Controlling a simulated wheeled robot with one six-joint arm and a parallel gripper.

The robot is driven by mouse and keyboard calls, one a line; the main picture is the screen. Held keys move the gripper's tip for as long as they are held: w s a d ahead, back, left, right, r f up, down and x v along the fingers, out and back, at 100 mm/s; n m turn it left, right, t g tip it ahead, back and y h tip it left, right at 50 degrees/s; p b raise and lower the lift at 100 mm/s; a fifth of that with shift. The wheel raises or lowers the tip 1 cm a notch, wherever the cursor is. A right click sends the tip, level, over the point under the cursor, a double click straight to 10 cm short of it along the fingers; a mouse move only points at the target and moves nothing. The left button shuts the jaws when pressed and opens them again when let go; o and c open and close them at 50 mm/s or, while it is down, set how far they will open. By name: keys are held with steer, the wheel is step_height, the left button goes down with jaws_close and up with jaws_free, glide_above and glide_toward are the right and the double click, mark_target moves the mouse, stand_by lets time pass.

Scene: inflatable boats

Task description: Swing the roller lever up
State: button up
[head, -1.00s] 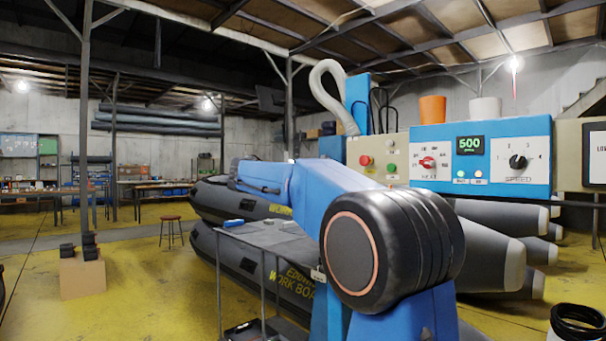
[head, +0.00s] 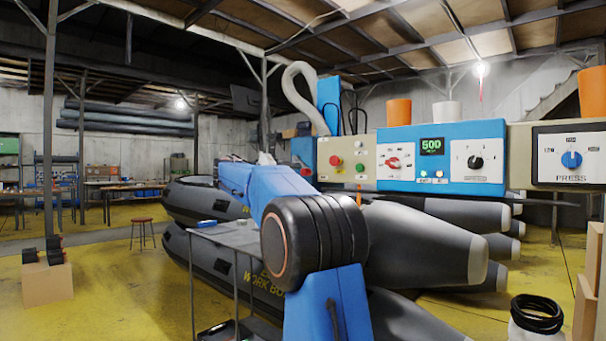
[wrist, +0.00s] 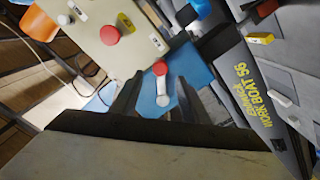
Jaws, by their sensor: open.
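The lever (wrist: 161,84), a short bar with a red knob at one end and a pale round end at the other, shows in the wrist view in front of a blue surface (wrist: 190,68). My gripper (wrist: 160,88) is open, with one dark finger on each side of the lever in that picture. I cannot tell whether either finger touches it or how deep it sits between them. In the head view my arm reaches away toward the machine, and my gripper is not clear there.
A beige panel (head: 347,150) with a red button (head: 335,160) adjoins a blue control box (head: 455,157) reading 500. A press panel (head: 572,157) stands at right. Grey inflatable boats (head: 215,250) and a table (head: 225,233) are beyond my arm.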

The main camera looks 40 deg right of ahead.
mark_target(303, 172)
steer(key=d, duration=0.7)
steer(key=shift+w+d, duration=0.2)
steer(key=shift+w, duration=0.05)
jaws_close()
